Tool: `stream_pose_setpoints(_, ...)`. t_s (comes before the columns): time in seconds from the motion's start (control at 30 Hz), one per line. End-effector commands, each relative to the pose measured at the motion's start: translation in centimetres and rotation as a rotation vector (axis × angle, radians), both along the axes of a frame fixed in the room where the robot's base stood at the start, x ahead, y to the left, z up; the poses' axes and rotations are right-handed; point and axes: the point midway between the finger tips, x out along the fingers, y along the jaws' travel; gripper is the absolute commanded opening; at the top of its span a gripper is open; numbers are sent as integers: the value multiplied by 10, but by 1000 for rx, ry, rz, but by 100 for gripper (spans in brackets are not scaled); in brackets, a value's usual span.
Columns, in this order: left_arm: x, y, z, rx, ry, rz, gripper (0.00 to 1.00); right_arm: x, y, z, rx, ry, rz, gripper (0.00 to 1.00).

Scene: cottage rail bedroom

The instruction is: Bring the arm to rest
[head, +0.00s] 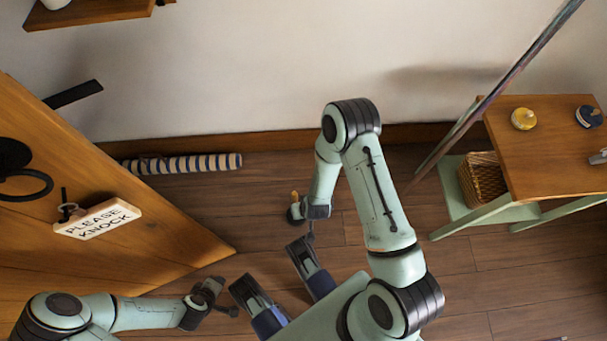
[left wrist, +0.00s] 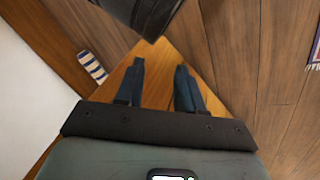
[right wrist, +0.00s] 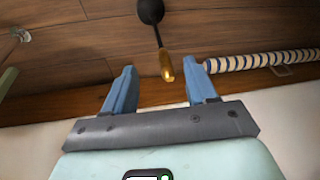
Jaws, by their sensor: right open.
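My right arm rises in the head view, bends at a high elbow and comes down to its dark wrist end near the middle. In the right wrist view the blue fingers of my right gripper (right wrist: 163,68) are apart. A gold-coloured tip (right wrist: 167,66) on a black rod shows between them, with no clear grip on it. My left arm reaches in low from the left, its wrist end beside the door's corner. In the left wrist view the fingers of my left gripper (left wrist: 160,66) are apart, with the wooden door (left wrist: 158,78) showing between them and nothing held.
The door (head: 130,215) stands at the left with a "PLEASE KNOCK" sign (head: 97,221) hanging on it. A striped roll (head: 182,164) lies by the wall. A side table (head: 540,170), basket (head: 482,180) and slanted pole (head: 510,75) are at the right.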

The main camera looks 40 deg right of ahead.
Motion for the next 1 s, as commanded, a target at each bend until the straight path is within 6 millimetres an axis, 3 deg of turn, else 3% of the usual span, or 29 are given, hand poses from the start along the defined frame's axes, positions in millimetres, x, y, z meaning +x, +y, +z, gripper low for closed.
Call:
stream_pose_setpoints(0.03,0,0,0,0,1,0,37,-18,2,0,52,20,-6,57)
stream_pose_setpoints(0.1,0,0,0,0,1,0,37,-35,9,2,116,34,-4,57)
stream_pose_setpoints(0.2,0,0,0,0,1,0,37,-48,17,6,174,42,-3,57)
stream_pose_setpoints(0.57,-3,-1,5,-3,6,-2,37,-53,20,12,190,48,3,57)
stream_pose_setpoints(0.67,-12,-5,25,-13,27,-11,37,-62,24,32,200,70,10,57)
stream_pose_setpoints(1.0,-69,-32,138,-90,201,-79,37,-120,51,145,274,251,63,57)
